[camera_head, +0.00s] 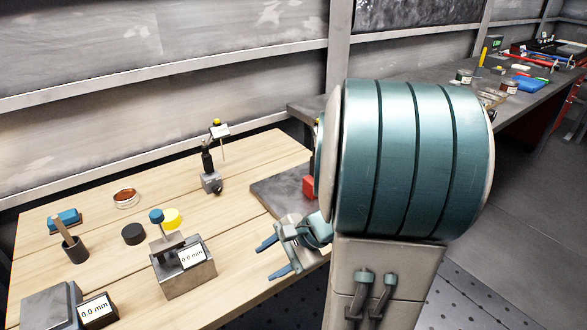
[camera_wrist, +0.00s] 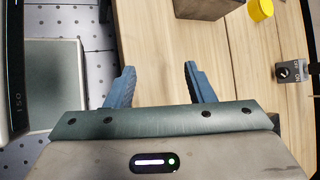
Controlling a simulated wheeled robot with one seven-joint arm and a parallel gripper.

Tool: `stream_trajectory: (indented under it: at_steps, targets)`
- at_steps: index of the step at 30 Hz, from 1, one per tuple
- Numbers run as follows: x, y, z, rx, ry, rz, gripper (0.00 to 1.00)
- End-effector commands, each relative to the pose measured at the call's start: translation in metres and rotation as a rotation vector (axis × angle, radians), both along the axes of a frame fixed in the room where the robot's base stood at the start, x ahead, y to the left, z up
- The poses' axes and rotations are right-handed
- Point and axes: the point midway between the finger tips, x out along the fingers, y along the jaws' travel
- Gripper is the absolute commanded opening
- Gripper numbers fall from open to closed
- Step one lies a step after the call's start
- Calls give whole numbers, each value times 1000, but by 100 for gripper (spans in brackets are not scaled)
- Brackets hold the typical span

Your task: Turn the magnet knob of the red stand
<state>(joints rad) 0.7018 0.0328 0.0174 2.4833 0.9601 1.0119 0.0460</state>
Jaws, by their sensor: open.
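A red block (camera_head: 309,186), probably the base of the red stand, stands on a dark grey plate (camera_head: 275,190) on the wooden table. My arm hides most of it, and its knob is not visible. A dark stand with a grey base (camera_head: 211,183) stands to its left. A grey base with a round ON/OFF knob (camera_wrist: 290,72) shows at the right of the wrist view, apart from my fingers. My gripper (camera_head: 274,257) is open and empty near the table's front edge. In the wrist view its blue fingers (camera_wrist: 159,80) are spread with nothing between them.
A steel block with a 0.0 mm display (camera_head: 185,275), a yellow disc (camera_head: 172,218), a black disc (camera_head: 133,233) and a blue item (camera_head: 65,219) occupy the table's left. Bare wood lies between the gripper and the grey stand. A cluttered bench (camera_head: 400,75) stands behind.

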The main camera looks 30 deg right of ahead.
Motion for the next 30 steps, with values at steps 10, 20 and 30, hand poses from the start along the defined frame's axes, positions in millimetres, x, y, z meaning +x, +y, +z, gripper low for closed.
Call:
stream_trajectory:
  at_steps: [10, 20, 30]
  targets:
    - [17, -159, 38, 461, -70, -901, 49]
    - [-7, -237, 36, 615, -145, -1263, 49]
    - [43, -237, 15, 620, -144, -1266, 49]
